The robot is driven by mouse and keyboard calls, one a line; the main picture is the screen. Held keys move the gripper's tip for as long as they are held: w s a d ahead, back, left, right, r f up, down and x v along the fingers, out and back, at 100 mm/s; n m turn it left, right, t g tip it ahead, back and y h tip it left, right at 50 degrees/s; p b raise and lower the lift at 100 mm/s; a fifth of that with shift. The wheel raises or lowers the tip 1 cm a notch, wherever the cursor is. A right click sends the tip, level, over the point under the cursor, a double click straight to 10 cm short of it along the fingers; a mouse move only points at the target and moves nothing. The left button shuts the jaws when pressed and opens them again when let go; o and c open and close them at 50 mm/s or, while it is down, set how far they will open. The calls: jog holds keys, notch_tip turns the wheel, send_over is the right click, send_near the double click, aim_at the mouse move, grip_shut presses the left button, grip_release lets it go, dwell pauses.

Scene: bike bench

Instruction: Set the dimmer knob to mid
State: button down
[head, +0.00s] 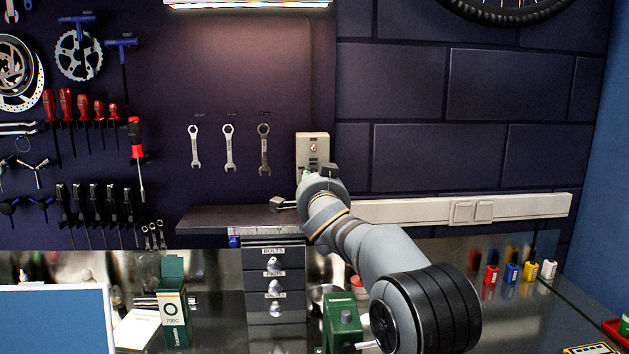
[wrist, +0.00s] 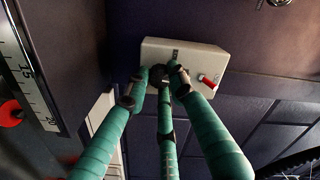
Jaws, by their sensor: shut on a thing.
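A beige wall box (head: 313,140) is mounted on the dark wall behind the bench, just beyond my gripper. In the wrist view the box (wrist: 205,58) carries a dark dimmer knob (wrist: 158,73) and a small red switch (wrist: 207,81) beside it. My gripper (wrist: 160,82) has its teal fingers closed around the knob at the face of the box. The fingers cover much of the knob, and I cannot read its setting. In the head view my wrist hides the knob.
A shelf with a ruler edge (head: 262,231) and labelled drawers (head: 275,285) stand left of my arm. Several wrenches (head: 229,147) hang left of the box. A white trunking with switches (head: 470,212) runs to the right. The bench holds small boxes and colored items.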

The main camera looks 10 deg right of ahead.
jog(key=shift+s+d+r, duration=0.1)
jog(key=shift+d+r, duration=0.1)
jog(key=shift+r, duration=0.3)
jog(key=c, duration=1.7)
grip_release()
jog(key=shift+o, duration=1.1)
jog(key=shift+f, duration=0.3)
jog(key=s+a, duration=0.1)
jog(key=s, duration=1.1)
jog(key=shift+a, duration=0.15)
